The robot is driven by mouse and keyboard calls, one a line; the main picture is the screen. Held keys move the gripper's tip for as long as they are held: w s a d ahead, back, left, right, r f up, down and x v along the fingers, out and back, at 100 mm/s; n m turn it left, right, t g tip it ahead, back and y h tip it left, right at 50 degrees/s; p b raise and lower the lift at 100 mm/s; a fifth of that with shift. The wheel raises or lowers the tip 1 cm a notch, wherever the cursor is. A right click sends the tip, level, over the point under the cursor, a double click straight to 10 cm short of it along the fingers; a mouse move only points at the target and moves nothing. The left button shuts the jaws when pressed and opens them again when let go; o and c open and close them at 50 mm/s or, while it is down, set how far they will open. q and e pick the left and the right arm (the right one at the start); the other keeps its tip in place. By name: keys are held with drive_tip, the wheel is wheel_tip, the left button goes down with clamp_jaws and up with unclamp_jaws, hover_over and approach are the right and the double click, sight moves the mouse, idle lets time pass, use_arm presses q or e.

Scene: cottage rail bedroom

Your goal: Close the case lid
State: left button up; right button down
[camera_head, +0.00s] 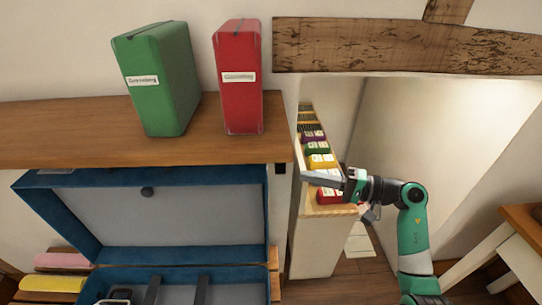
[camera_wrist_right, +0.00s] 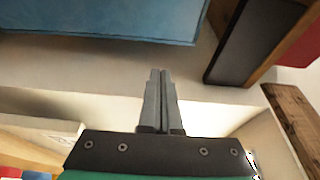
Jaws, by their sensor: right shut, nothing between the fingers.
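The blue case stands open at the lower left of the head view, its lid (camera_head: 258,214) raised and leaning back below the shelf, with a grey lining. The case base (camera_head: 232,272) lies at the bottom edge, partly cut off. My right gripper (camera_head: 306,177) is shut and empty, to the right of the lid and apart from it, in front of the shelf's right end. In the right wrist view, the gripper (camera_wrist_right: 161,72) shows its fingers together, with a blue surface, likely the case lid (camera_wrist_right: 120,22), beyond their tips. My left gripper is not in view.
A wooden shelf (camera_head: 60,130) above the lid carries a green binder box (camera_head: 165,80) and a red binder box (camera_head: 240,80). A narrow rack (camera_head: 320,240) with coloured items stands beside my right gripper. A wooden table (camera_head: 520,225) is at the far right.

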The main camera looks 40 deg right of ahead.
drive_tip(key=b+x, duration=0.1)
drive_tip(key=x, duration=0.8)
drive_tip(key=shift+a, duration=0.6)
drive_tip(key=shift+w, duration=0.1)
drive_tip(key=shift+a, duration=0.1)
